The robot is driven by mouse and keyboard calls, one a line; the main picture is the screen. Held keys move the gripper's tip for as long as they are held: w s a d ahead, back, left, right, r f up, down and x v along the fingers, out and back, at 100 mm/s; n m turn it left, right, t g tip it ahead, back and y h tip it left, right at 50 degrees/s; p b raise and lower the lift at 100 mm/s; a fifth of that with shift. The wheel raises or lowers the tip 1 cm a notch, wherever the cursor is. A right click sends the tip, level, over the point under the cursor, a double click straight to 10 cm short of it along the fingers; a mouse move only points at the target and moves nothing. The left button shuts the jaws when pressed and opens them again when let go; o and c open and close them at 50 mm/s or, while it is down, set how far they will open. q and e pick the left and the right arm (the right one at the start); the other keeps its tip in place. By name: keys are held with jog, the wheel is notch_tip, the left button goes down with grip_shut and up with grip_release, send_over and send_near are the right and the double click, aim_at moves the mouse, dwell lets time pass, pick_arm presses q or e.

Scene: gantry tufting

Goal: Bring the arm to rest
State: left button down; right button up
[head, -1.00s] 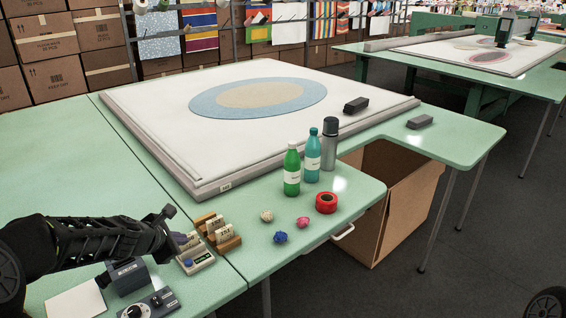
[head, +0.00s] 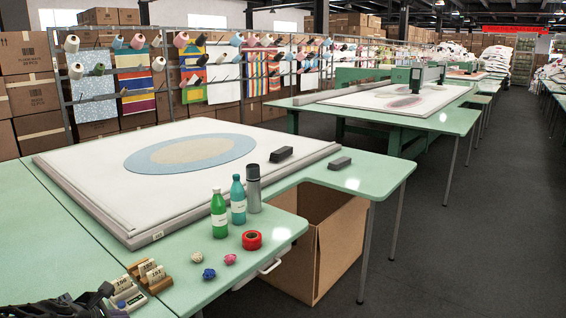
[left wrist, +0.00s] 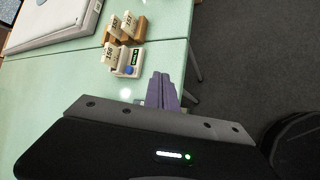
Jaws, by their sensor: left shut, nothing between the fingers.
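My left arm (head: 60,305) shows only at the bottom left corner of the head view, cut off by the frame edge. In the left wrist view my left gripper (left wrist: 161,88) has its two purple-grey fingers together with nothing between them. They appear near the table's edge, to the lower right of a small white device (left wrist: 124,58) with a blue button. The gap between fingers and device looks clear, but their height over the table is hard to judge. My right gripper is in neither view.
Wooden holders with numbered tags (head: 150,275) stand beside the device. A large framed cloth (head: 80,185) lies behind. Dark floor is clear at right.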

pick_arm(q)
jog(key=s+d+f+m+g, duration=0.1)
jog(key=s+d+f+m, duration=0.1)
jog(key=d+f+m, duration=0.3)
jog(key=s+d+f+m+g, duration=0.1)
jog(key=s+d+f+m, duration=0.1)
jog(key=f+m, duration=0.35)
jog(key=s+d+f+m+g, duration=0.15)
jog(key=d+f+m, duration=0.25)
jog(key=f, duration=0.4)
jog(key=s+d+f+m+g+h, duration=0.2)
jog(key=s+d+f+m, duration=0.3)
jog(key=s+d, duration=0.6)
jog(key=s+d+f+m+g+h, duration=0.2)
jog(key=s+d+f+m, duration=0.3)
jog(key=d, duration=0.8)
jog(key=s+f+g, duration=0.1)
jog(key=s+f, duration=0.2)
jog(key=s, duration=0.2)
jog(key=shift+s+d+h, duration=0.3)
jog(key=shift+s, duration=0.05)
